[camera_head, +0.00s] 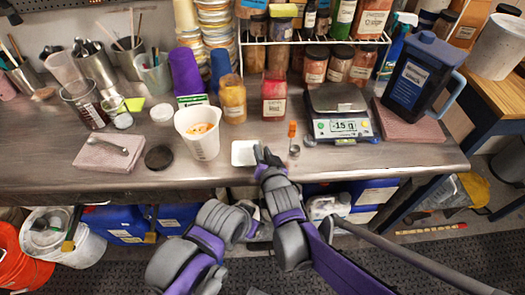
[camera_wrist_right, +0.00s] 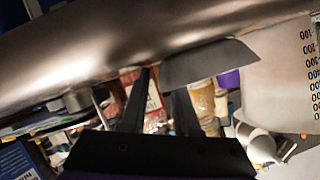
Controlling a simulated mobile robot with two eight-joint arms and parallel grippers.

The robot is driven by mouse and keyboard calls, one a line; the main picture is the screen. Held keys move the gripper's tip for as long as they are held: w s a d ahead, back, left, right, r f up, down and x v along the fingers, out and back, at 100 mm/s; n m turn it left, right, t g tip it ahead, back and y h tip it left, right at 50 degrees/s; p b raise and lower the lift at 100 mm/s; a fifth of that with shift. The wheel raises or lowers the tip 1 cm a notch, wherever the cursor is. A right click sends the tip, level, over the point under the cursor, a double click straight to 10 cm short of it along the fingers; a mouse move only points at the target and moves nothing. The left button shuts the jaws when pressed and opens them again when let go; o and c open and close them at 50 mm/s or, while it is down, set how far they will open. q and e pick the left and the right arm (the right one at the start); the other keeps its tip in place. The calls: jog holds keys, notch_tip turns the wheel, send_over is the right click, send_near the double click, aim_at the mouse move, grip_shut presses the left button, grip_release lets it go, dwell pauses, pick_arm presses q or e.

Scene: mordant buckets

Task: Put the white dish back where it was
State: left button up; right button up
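The small square white dish (camera_head: 244,153) lies at the front middle of the workbench (camera_head: 330,166), left of the scale (camera_head: 340,113). The scale has a bare pan and reads -15 g. My right gripper (camera_head: 264,157) is at the dish's right edge, very close to it. In the right wrist view, two dark fingers (camera_wrist_right: 164,85) stand apart with a gap between them. A flat grey shape beside their tips (camera_wrist_right: 212,65) seems to be the dish in shadow. I cannot tell whether a finger touches it. My left arm shows low in the head view; its gripper is not visible.
A white measuring beaker (camera_head: 199,131) stands left of the dish. A small orange-topped vial (camera_head: 292,131) and a small metal cup (camera_head: 294,151) stand to its right. Red (camera_head: 274,98) and yellow (camera_head: 232,99) jars stand behind. A dark blue jug (camera_head: 420,78) is right of the scale.

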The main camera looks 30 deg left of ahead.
jog(key=shift+r, duration=0.25)
jog(key=p+v, duration=0.1)
jog(key=v, duration=1.1)
